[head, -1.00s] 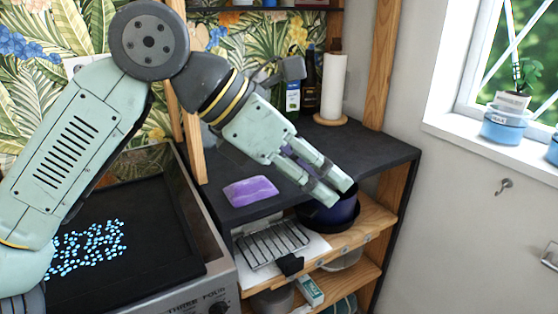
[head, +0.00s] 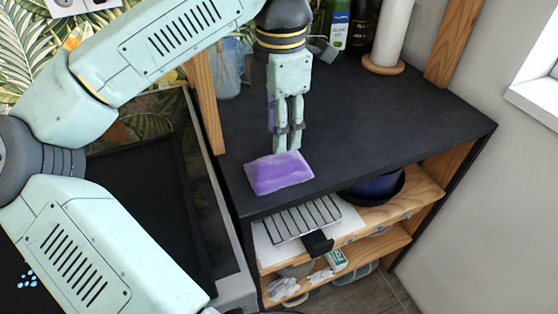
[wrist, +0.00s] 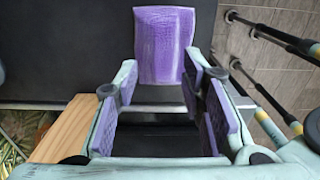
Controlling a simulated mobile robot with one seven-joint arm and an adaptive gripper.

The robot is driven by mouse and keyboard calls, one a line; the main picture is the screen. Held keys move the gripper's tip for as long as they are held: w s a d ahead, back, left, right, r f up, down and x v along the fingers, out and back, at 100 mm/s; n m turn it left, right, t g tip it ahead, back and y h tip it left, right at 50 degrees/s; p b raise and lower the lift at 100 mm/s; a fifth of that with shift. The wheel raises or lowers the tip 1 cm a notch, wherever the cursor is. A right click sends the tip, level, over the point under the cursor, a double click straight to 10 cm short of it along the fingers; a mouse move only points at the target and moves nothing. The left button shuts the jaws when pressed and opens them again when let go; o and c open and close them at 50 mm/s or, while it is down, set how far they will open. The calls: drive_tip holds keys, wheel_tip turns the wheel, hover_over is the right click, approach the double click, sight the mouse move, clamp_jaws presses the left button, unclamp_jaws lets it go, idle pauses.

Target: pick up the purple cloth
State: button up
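The purple cloth (head: 278,173) lies as a folded, pillow-like block near the front left edge of the dark worktop. In the wrist view the cloth (wrist: 165,45) shows beyond my fingertips, roughly centred between them. My gripper (head: 288,143) points down, with its fingertips close to the cloth's back edge in the head view. The head view does not show clearly whether the fingertips touch the cloth.
The dark worktop (head: 390,130) is clear to the right. A green-labelled bottle (head: 340,25) and a paper roll (head: 392,30) stand at the back. A wooden post (head: 205,105) rises left of the cloth. Below, a shelf holds a grill rack (head: 300,218) and a dark blue pot (head: 378,186).

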sight(278, 156)
drive_tip(key=shift+s+a+f+p, duration=0.15)
drive_tip(key=shift+f+p, duration=0.35)
drive_tip(key=shift+f, duration=1.1)
drive_tip(key=shift+s+f+p, duration=0.15)
drive_tip(key=shift+f+p, duration=0.3)
drive_tip(key=shift+f, duration=1.1)
drive_tip(key=shift+c, duration=0.3)
clamp_jaws()
